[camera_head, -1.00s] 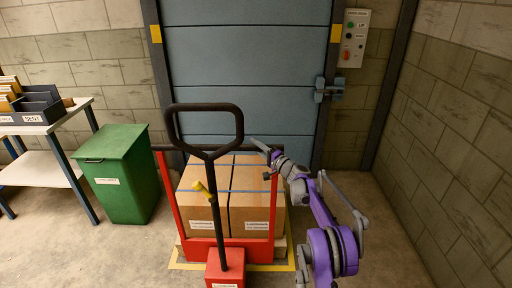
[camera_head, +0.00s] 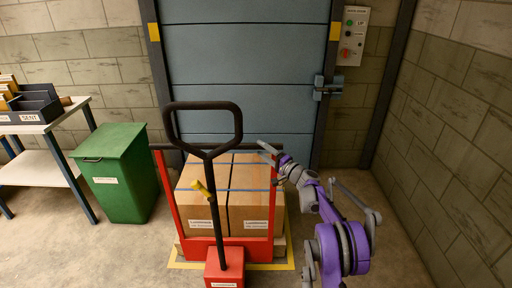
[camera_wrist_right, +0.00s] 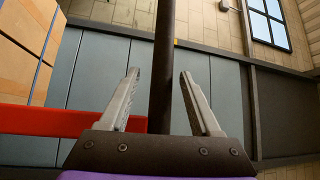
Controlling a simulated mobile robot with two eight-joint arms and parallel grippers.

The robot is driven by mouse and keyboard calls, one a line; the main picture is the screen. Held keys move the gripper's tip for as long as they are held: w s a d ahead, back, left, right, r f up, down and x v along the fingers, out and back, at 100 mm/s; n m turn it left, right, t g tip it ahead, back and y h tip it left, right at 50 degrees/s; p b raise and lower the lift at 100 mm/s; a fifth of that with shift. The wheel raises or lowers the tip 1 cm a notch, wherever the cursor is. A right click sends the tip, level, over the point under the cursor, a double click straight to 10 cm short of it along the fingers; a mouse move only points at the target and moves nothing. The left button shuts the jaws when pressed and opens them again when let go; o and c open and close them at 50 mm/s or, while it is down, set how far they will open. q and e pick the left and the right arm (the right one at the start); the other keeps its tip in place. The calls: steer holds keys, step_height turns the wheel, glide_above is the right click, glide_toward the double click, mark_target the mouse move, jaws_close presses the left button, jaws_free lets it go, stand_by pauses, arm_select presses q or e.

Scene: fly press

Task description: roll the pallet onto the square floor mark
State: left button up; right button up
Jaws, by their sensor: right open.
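The pallet (camera_head: 280,247) carries cardboard boxes (camera_head: 250,203) with blue straps and sits on the red pallet truck (camera_head: 230,242). The truck has a black loop handle (camera_head: 238,125) standing up in front of the load. My right gripper (camera_head: 268,153) is at the upper right of the truck's red frame, beside the boxes. In the right wrist view its fingers (camera_wrist_right: 161,90) are open, with a dark bar (camera_wrist_right: 163,60) between them. My left gripper is out of view.
A green bin (camera_head: 120,180) and a white table (camera_head: 38,165) with trays stand at the left. A closed blue shutter door (camera_head: 255,65) is behind the load. A control box (camera_head: 352,36) hangs on the back wall. Free floor lies at the right.

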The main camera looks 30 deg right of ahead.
steer(key=r+v, duration=0.1)
steer(key=v, duration=0.5)
steer(key=shift+s+f, duration=0.15)
steer(key=shift+f, duration=0.3)
steer(key=shift+a, duration=0.15)
steer(key=s+a+r+n+g+y+p, duration=0.1)
steer(key=s+a+r+n+g+p, duration=0.25)
steer(key=a, duration=0.95)
steer(key=s+a+r+n+g+y, duration=0.1)
steer(key=s+a+n+g, duration=0.35)
steer(key=a, duration=0.95)
steer(key=s+a+f+n+g+h+p, duration=0.1)
steer(key=s+a+g+p, duration=0.15)
steer(key=s, duration=0.75)
steer(key=s+a+f+n+g+h+p, duration=0.15)
steer(key=s+a, duration=0.25)
steer(key=s, duration=0.5)
steer(key=s+d+f+n+h, duration=0.1)
steer(key=s+h, duration=0.1)
steer(key=s, duration=0.4)
steer(key=s+f+n+g+h+p, duration=0.1)
steer(key=s+n+h, duration=0.1)
steer(key=s, duration=0.4)
steer(key=shift+s+d+g, duration=0.3)
steer(key=shift+s+d, duration=0.05)
steer(key=shift+d, duration=0.05)
